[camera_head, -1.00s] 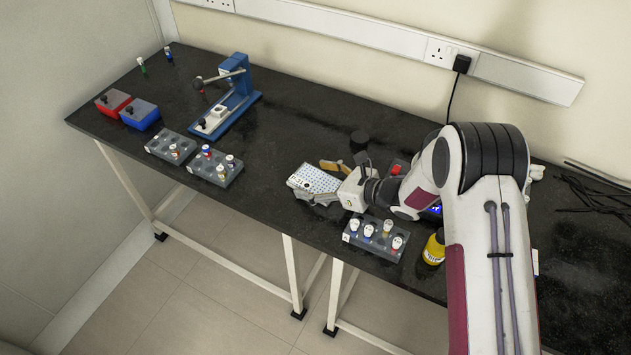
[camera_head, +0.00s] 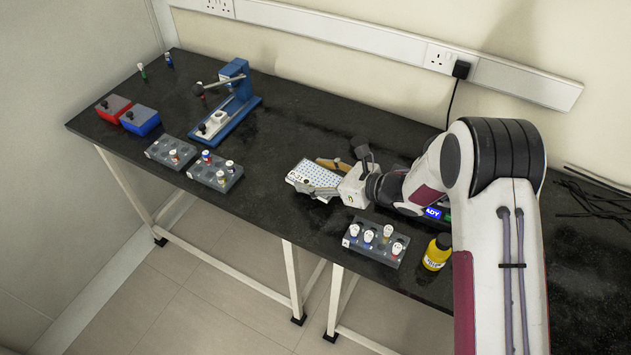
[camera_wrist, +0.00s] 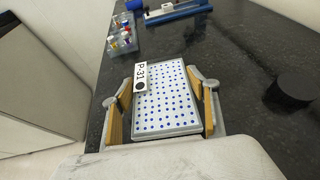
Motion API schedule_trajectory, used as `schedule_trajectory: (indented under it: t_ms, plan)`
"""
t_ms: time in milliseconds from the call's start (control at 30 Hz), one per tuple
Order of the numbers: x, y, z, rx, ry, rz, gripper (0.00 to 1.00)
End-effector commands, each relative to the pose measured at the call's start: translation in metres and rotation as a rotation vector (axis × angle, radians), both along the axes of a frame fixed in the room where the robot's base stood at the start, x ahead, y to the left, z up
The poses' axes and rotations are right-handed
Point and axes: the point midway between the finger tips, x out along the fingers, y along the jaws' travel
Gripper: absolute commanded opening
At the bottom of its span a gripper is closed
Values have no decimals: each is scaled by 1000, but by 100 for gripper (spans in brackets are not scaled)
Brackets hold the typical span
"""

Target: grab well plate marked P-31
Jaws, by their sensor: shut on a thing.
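The well plate marked P-31 (camera_wrist: 168,100) is a pale plate with rows of blue wells and a white P-31 tag with a black dot on its left corner. It also shows in the head view (camera_head: 316,174), with its tag at the left end. My gripper (camera_wrist: 160,108) is shut on the plate, with its tan-padded fingers along two opposite sides. In the head view my gripper (camera_head: 324,178) reaches in from the right. Whether the plate is clear of the bench is hard to tell.
A grey rack with several capped vials (camera_head: 374,241) stands near the bench's front edge, beside a yellow bottle (camera_head: 436,252). A black round object (camera_wrist: 290,92) lies right of the plate. Racks and a blue press (camera_head: 232,105) stand further left. The bench between is clear.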

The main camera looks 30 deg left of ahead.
Motion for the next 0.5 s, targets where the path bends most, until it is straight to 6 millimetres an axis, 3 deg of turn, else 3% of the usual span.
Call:
schedule_trajectory:
  t_ms: [300,500]
  plan:
    - [0,0,42,0,-2,0,36]
    - [0,0,58,0,0,0,36]
